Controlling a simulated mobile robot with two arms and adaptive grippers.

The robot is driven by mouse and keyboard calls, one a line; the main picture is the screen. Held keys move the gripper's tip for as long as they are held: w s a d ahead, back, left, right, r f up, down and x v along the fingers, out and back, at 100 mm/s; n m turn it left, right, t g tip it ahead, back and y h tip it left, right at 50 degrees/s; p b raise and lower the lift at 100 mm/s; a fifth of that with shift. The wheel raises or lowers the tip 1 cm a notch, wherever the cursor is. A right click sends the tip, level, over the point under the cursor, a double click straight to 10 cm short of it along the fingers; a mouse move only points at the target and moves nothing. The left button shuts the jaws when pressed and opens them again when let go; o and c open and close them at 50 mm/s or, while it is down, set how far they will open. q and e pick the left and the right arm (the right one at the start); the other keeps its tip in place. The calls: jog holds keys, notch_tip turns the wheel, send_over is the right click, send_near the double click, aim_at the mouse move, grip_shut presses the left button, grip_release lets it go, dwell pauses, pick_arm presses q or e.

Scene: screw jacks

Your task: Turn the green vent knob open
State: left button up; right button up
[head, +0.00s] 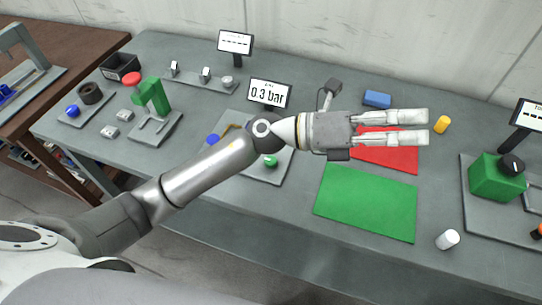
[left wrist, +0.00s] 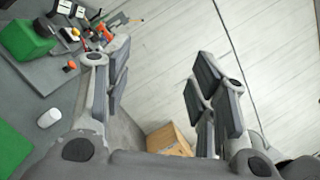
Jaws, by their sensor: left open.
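The green vent knob (head: 270,160) sits on a grey plate (head: 272,178) at the middle of the bench in the head view, just below my left arm, which hides part of the plate. A display (head: 269,94) behind it reads 0.3 bar. A blue knob (head: 213,139) is on the left of the same plate. My left gripper (head: 427,127) is open and empty, well right of the green knob, above the red mat, with its fingers pointing right. Its spread fingers also show in the left wrist view (left wrist: 160,75), where the green knob is not visible. My right gripper is not in view.
A green mat (head: 366,203) and a red mat (head: 390,157) lie right of the plate. A white cylinder (head: 447,239), a yellow cylinder (head: 441,124) and a blue block (head: 377,99) stand around them. A green block device (head: 492,178) is far right, a green clamp (head: 153,97) left.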

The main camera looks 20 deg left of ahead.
pick_arm(q)
notch_tip(320, 180, down, 7)
jog(key=s+m+g+y, duration=0.1)
jog(key=m+g+y, duration=0.3)
jog(key=m, duration=0.2)
jog(key=m+t+y, duration=0.1)
jog(key=m+y, duration=0.2)
jog(key=y, duration=1.4)
send_near(271, 160)
notch_tip(271, 160, down, 8)
jog(key=p, duration=0.3)
jog(key=shift+s+a+r, duration=0.1)
jog(key=shift+a+r, duration=0.05)
jog(key=shift+f, duration=0.6)
jog(key=c, duration=1)
